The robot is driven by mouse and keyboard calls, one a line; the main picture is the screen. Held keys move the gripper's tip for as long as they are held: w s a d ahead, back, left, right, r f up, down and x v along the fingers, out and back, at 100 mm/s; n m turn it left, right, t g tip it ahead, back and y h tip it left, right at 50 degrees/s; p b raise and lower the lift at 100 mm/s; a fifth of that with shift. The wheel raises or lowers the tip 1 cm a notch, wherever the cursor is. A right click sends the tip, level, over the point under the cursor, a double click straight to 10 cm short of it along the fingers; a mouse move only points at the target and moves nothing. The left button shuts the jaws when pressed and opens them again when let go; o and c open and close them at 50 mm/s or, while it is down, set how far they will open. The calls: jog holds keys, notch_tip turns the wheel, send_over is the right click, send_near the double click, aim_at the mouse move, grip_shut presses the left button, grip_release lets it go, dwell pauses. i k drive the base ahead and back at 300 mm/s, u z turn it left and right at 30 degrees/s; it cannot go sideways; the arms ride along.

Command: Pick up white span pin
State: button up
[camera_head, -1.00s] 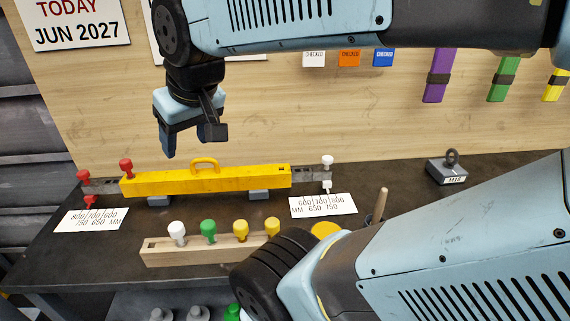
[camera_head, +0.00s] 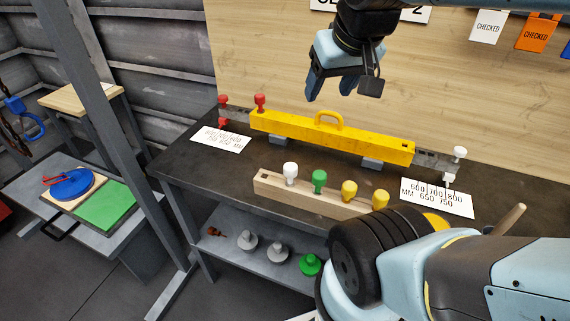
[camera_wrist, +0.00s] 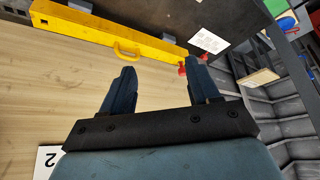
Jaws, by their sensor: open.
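A white pin (camera_head: 290,173) stands upright at the left end of a wooden block (camera_head: 268,187) on the dark bench. Another white pin (camera_head: 459,156) stands at the right end of the yellow span bar (camera_head: 375,144). I cannot tell from its look which is the span pin. My gripper (camera_head: 331,92) hangs above and behind the bar's handle, open and empty, apart from both pins. In the wrist view its two blue fingers (camera_wrist: 160,68) are spread. The yellow bar (camera_wrist: 85,32) shows there too, but no white pin does.
Green (camera_head: 319,180) and yellow pins (camera_head: 349,190) share the block. Red pins (camera_head: 260,102) stand at the bar's left end. White scale cards (camera_head: 220,139) lie by both bar ends. My arm covers the bench's right front. A wooden back panel (camera_head: 270,50) rises behind.

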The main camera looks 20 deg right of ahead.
aim_at(290, 169)
jog(key=u, duration=0.75)
jog(key=k, duration=0.8)
jog(key=z, duration=0.3)
